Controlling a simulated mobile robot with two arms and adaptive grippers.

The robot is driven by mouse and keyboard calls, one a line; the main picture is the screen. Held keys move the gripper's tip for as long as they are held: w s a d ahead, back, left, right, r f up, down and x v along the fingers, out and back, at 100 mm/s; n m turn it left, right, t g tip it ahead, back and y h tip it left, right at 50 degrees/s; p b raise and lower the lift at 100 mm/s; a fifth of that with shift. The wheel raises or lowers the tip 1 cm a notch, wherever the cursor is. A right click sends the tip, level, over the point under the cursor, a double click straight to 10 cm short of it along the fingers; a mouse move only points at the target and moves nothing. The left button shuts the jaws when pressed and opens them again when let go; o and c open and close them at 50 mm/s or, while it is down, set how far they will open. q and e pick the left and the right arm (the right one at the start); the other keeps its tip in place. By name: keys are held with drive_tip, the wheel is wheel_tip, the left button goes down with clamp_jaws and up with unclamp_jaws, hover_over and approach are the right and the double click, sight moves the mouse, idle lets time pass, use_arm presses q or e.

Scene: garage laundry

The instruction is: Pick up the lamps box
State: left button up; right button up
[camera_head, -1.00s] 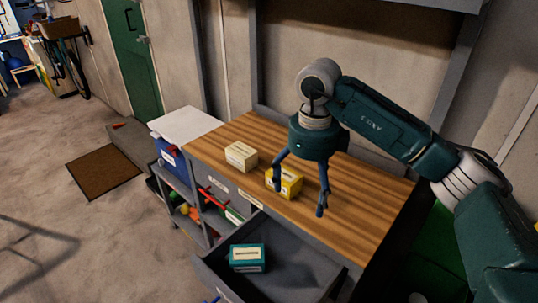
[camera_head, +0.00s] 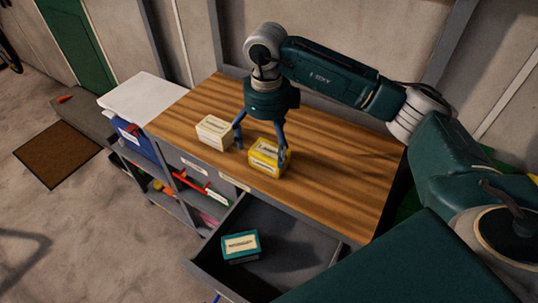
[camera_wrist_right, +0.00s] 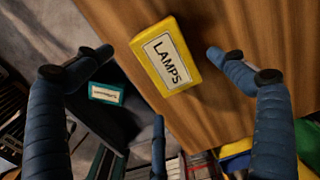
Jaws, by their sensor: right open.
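The lamps box (camera_head: 265,163) is yellow with a white label and sits on the wooden workbench top, near its front edge. In the right wrist view the lamps box (camera_wrist_right: 168,58) shows its LAMPS label, tilted, between the spread fingers. My right gripper (camera_head: 262,148) is open and empty. In the head view one finger comes down between the yellow box and a cream box, and another overlaps the yellow box's right side. I cannot tell whether any finger touches it. In the wrist view the right gripper's fingers (camera_wrist_right: 153,62) stand apart around it. My left gripper is not in view.
A cream box (camera_head: 214,132) stands left of the lamps box on the workbench (camera_head: 330,175). Below, an open grey drawer (camera_head: 295,262) holds a teal box (camera_head: 240,246). Shelves with a blue bin (camera_head: 135,137) are at left. The bench's right part is clear.

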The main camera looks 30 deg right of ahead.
sight(266, 154)
wheel_tip(266, 154, down, 4)
drive_tip(key=shift+w+r+p, duration=0.1)
drive_tip(key=shift+r+p, duration=0.05)
drive_tip(key=shift+p, duration=0.75)
drive_tip(key=shift+f, duration=0.55)
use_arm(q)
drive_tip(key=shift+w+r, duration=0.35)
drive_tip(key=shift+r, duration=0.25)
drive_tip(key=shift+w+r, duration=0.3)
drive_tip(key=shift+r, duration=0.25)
use_arm(e)
drive_tip(key=c, duration=1.4)
drive_tip(key=shift+o, duration=0.2)
